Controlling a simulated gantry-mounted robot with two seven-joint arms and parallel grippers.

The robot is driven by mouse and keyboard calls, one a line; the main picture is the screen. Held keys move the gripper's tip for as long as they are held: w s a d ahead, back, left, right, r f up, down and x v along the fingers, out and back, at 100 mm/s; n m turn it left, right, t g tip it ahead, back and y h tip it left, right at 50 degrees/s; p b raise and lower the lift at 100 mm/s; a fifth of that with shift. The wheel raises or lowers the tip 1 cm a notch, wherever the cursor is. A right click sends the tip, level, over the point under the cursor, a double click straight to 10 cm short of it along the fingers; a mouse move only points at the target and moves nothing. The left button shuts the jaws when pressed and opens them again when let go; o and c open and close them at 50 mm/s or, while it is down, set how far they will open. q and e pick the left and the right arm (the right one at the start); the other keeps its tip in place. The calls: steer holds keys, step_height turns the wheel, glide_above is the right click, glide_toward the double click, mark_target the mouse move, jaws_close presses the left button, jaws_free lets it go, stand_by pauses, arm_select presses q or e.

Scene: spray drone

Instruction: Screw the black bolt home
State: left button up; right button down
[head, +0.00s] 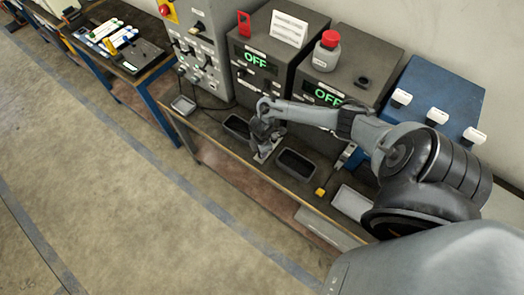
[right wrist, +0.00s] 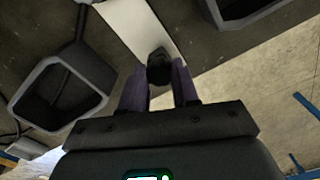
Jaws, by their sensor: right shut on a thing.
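My right arm comes in from the right in the head view. Its right gripper (head: 261,150) points down over the bench, between two dark bins. In the right wrist view my right gripper (right wrist: 159,92) has its two fingers on either side of a dark, round-ended piece, the black bolt (right wrist: 159,67). The gripper is shut on it. The bolt stands at a pale plate (right wrist: 140,22) on the bench. Its lower end and any hole are hidden, so I cannot tell how deep it sits. In the head view my gripper hides the bolt. My left gripper is not in view.
One dark bin (head: 236,127) is left of the gripper and another (head: 296,165) right. A yellow-ended tool (head: 320,191) lies near a grey tray (head: 352,203). Boxes with OFF displays (head: 255,62) stand behind, one carrying a red-capped bottle (head: 327,52).

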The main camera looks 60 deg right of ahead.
steer(key=shift+r+m+p, duration=0.15)
steer(key=shift+m+p, duration=1.05)
steer(key=shift+m, duration=0.1)
steer(key=m+p, duration=0.4)
steer(key=m, duration=0.1)
steer(key=shift+m+p, duration=0.45)
steer(key=shift+m, duration=0.25)
steer(key=shift+f+m, duration=0.2)
steer(key=shift+m, duration=0.3)
steer(key=shift+p, duration=0.3)
